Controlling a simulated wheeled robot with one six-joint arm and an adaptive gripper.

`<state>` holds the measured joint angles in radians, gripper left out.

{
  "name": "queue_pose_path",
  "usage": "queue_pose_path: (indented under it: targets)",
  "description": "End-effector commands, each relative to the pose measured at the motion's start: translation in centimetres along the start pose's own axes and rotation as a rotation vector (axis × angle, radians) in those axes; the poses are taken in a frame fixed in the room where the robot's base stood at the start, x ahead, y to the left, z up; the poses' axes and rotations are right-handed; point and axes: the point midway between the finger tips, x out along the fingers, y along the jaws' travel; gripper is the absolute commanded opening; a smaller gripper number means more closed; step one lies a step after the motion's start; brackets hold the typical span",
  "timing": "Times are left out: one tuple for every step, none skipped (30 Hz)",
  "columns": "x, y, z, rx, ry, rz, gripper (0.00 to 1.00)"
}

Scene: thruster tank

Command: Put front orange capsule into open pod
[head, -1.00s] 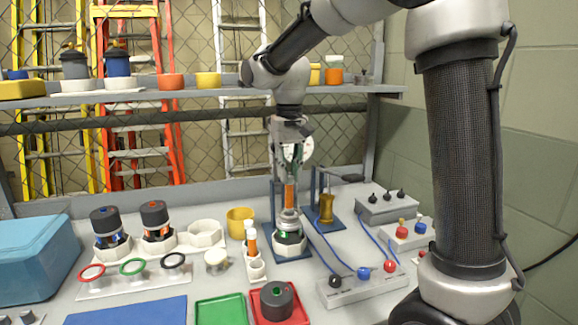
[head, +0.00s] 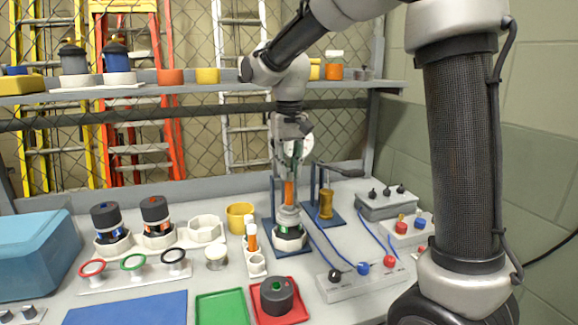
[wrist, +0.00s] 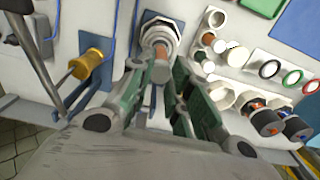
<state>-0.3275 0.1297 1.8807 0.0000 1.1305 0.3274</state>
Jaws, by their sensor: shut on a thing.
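My gripper (head: 292,172) points down over the open pod (head: 289,219) and is shut on an orange capsule (head: 289,192), which stands upright. The pod has a pale grey collar and sits in a white holder on a blue stand. The capsule's lower end meets the collar; how deep it sits inside, I cannot tell. In the wrist view the capsule (wrist: 161,66) lies between the green-padded fingers (wrist: 163,85), in line with the pod's round collar (wrist: 158,34). A second orange capsule (head: 252,240) stands in the white rack left of the pod.
Left of the pod stand a yellow cup (head: 240,217) and two dark-capped pods (head: 156,221). Right are a blue clamp stand with a brass piece (head: 326,205) and a cabled switch box (head: 363,279). A dark cap (head: 277,295) lies on the red tray in front.

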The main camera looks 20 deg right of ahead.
Motion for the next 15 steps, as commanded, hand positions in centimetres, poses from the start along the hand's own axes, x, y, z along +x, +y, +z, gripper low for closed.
queue_pose_path:
  targets:
    - [0.2, 0.0, 0.0, 0.0, 0.0, 0.0, 0.06]
    - [0.3, 0.0, 0.0, 0.0, 0.0, 0.0, 0.06]
    - [0.4, 0.0, 0.0, 0.0, 0.0, 0.0, 0.06]
    - [0.5, 0.0, 0.0, 0.0, 0.0, 0.0, 0.06]
    - [0.6, 0.0, 0.0, 0.0, -0.001, 0.0, 0.06]
    - [0.7, 0.0, 0.0, 0.0, -0.001, 0.0, 0.06]
    - [0.8, 0.0, 0.0, 0.0, -0.001, 0.0, 0.06]
    - [0.9, 0.0, 0.0, 0.0, -0.001, 0.0, 0.06]
    - [1.0, 0.0, 0.0, 0.0, -0.001, 0.0, 0.06]
    - [1.1, 0.0, 0.0, 0.0, -0.001, 0.0, 0.06]
    - [1.1, 0.0, 0.0, 0.0, -0.001, 0.0, 0.06]
    - [1.2, 0.0, 0.0, 0.0, -0.001, 0.0, 0.06]
    - [1.3, 0.0, 0.0, 0.0, -0.001, 0.0, 0.06]
    - [1.3, 0.0, 0.0, 0.0, 0.0, 0.0, 0.06]
    - [1.3, 0.0, 0.0, 0.0, 0.0, 0.0, 0.06]
